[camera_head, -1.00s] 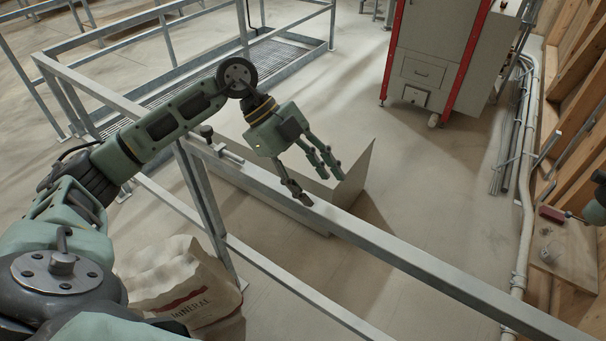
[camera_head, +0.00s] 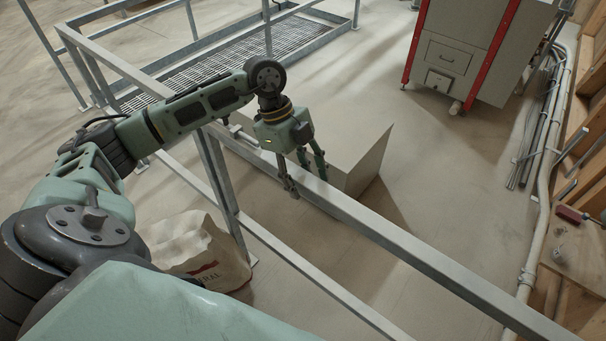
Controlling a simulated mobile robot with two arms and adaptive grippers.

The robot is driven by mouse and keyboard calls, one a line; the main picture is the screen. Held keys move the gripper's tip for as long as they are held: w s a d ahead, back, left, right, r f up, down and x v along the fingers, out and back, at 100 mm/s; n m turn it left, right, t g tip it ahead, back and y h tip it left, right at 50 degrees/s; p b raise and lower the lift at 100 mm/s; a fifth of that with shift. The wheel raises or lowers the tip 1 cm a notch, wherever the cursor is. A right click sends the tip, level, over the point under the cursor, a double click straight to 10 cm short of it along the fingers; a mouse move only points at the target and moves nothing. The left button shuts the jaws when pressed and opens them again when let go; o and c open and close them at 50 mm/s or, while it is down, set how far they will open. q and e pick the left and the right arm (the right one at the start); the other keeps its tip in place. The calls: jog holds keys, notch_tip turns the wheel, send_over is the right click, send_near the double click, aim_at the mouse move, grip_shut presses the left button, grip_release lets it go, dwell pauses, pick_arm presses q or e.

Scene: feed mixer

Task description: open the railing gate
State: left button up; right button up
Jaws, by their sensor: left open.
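The railing gate's grey metal top rail (camera_head: 400,245) runs diagonally from the upper left to the lower right, with a lower rail (camera_head: 300,262) beneath it. A post (camera_head: 222,190) stands to the left of my left gripper. My left gripper (camera_head: 306,188) points down at the top rail with its fingers apart, one on the near side and another on the far side as seen from here. I cannot tell whether the fingers touch the rail. The latch is mostly hidden behind my gripper and wrist. My right gripper is out of view.
A pale box (camera_head: 365,158) stands just behind the rail. A paper sack (camera_head: 200,250) sits on the floor by the post. A cabinet with red edges (camera_head: 465,50) stands at the back, and pipes (camera_head: 545,190) run along the right wall.

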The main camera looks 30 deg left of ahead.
pick_arm(q)
grip_shut()
dwell(0.5)
